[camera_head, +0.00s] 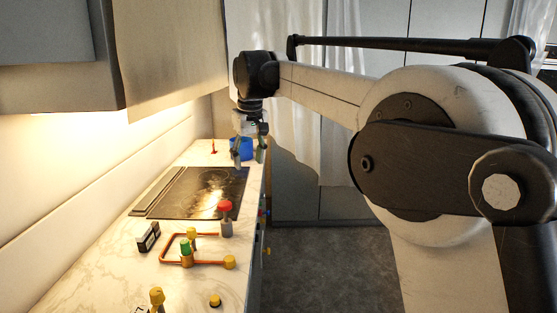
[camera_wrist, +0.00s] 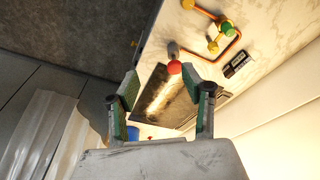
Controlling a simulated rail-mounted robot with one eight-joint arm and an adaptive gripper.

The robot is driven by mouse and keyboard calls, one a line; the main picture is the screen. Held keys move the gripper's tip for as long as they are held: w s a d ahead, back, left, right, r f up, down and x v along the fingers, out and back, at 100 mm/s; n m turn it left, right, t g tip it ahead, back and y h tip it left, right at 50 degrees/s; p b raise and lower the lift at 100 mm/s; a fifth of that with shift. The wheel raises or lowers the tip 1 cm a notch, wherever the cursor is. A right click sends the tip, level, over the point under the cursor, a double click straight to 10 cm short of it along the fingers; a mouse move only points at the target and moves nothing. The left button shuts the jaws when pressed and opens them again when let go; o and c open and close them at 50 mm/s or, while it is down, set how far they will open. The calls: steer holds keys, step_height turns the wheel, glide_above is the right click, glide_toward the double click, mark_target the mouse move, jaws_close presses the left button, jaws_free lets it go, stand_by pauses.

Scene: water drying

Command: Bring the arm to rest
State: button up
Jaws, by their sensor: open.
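My gripper (camera_head: 248,154) hangs from the end of my arm over the far part of the counter, in front of a blue container (camera_head: 238,147). In the head view it points down. In the wrist view my gripper (camera_wrist: 160,100) has its two green-padded fingers spread wide apart, with nothing held between them. The blue container (camera_wrist: 133,133) shows partly beyond the left finger. I cannot tell the exact gap between the fingers and the counter.
The marble counter (camera_head: 95,270) holds a black cooktop (camera_head: 195,192), a grey cylinder with a red top (camera_head: 225,218), a copper pipe with valves (camera_head: 205,263), a small black device (camera_head: 148,237) and yellow-topped pieces (camera_head: 157,297). A cabinet (camera_head: 60,50) overhangs the left. Grey floor (camera_head: 330,265) lies right.

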steer(key=s+d+m+t, duration=0.2)
steer(key=s+d+m, duration=0.1)
steer(key=s+d, duration=1.5)
steer(key=s+d+f+m+t, duration=0.1)
steer(key=s+d+f, duration=0.2)
steer(key=s+f, duration=0.2)
steer(key=s+d+f+m+t, duration=0.1)
steer(key=s+d+f, duration=0.3)
steer(key=s, duration=0.5)
steer(key=s+d+f+m+h, duration=0.1)
steer(key=s+d+f, duration=0.2)
steer(key=s+f, duration=0.4)
steer(key=shift+s+d+f+m+t+b, duration=0.15)
steer(key=shift+s+m+t+b, duration=0.05)
steer(key=shift+m+t+b, duration=0.2)
